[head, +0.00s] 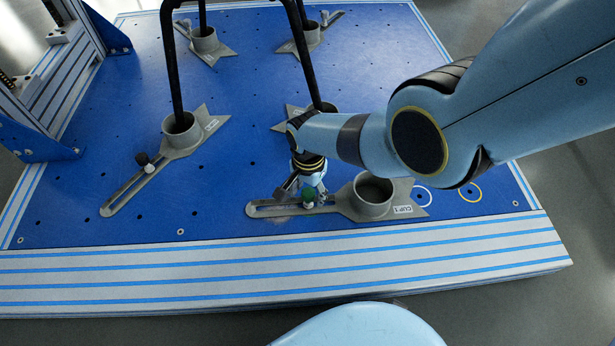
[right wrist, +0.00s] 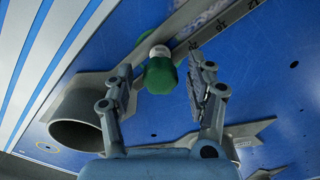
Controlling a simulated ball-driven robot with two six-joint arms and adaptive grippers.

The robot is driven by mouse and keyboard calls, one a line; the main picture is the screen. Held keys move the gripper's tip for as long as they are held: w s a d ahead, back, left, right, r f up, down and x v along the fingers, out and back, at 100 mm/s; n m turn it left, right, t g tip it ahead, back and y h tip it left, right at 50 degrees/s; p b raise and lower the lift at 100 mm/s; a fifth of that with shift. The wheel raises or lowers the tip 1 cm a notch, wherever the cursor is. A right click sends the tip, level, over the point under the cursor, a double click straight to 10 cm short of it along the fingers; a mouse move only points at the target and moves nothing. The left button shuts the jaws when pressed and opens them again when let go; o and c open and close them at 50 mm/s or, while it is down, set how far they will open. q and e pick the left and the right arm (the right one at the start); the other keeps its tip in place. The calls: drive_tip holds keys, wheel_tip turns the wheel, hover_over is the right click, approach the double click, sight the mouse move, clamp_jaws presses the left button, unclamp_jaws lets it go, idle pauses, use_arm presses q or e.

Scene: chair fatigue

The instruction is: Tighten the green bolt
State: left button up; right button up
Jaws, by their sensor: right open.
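The green bolt (head: 308,196) stands on the slotted arm of the grey CUP 1 bracket (head: 275,209), near the front of the blue plate. In the right wrist view the green bolt (right wrist: 160,76) has a rounded green head with a pale part beside the slotted arm. My right gripper (head: 306,188) is at the bolt in the head view. In the right wrist view my right gripper (right wrist: 161,78) is open, with one finger on each side of the bolt head and gaps showing between. My left gripper is not in view.
The empty cup (head: 373,197) of the bracket stands just right of the bolt. Bare blue plate (head: 70,205) shows at the front left.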

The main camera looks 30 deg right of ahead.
drive_tip(key=shift+n, duration=0.8)
drive_tip(key=n, duration=0.3)
drive_tip(key=shift+n, duration=0.3)
drive_tip(key=shift+n, duration=0.3)
drive_tip(key=n, duration=0.3)
drive_tip(key=shift+n, duration=0.4)
drive_tip(key=shift+c, duration=0.3)
